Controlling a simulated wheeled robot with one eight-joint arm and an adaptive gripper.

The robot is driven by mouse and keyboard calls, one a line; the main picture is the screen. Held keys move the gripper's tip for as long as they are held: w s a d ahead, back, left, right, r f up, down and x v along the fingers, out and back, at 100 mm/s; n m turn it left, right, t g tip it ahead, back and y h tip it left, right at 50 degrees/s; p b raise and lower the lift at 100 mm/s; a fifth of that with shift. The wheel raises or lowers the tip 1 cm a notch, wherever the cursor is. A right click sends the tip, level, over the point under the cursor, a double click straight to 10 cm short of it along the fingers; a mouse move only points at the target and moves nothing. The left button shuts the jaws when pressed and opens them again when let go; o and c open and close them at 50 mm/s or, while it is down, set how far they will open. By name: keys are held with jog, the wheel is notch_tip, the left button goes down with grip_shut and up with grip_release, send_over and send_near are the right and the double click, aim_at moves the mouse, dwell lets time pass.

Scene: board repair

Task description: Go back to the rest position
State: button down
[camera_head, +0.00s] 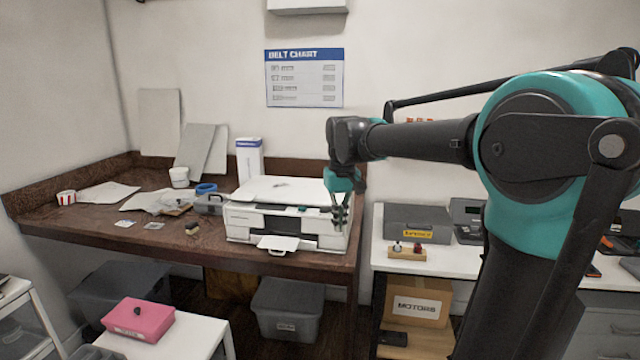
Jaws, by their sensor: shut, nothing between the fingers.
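My gripper (340,214) hangs from my dark and teal arm, which reaches in from the right. Its fingers point down and are shut with nothing between them. It appears in front of the right end of a white printer (285,192) on the brown workbench (90,230). I cannot tell from this one view whether the fingers touch the printer. My arm hides part of the wall and the right-hand table.
A white table (400,265) at right bears a grey box (416,222) and a small wooden block with knobs (406,252). A pink box (138,319) sits on a low white table at front left. Grey bins stand under the workbench. The wall above is mostly clear.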

jog(key=s+d+f+m+t, duration=0.1)
jog(key=s+d+f, duration=0.6)
jog(key=s+f, duration=0.2)
jog(key=s+d+f+m+t, duration=0.2)
jog(key=s+d+f, duration=0.5)
jog(key=f, duration=0.7)
jog(key=shift+s, duration=1.05)
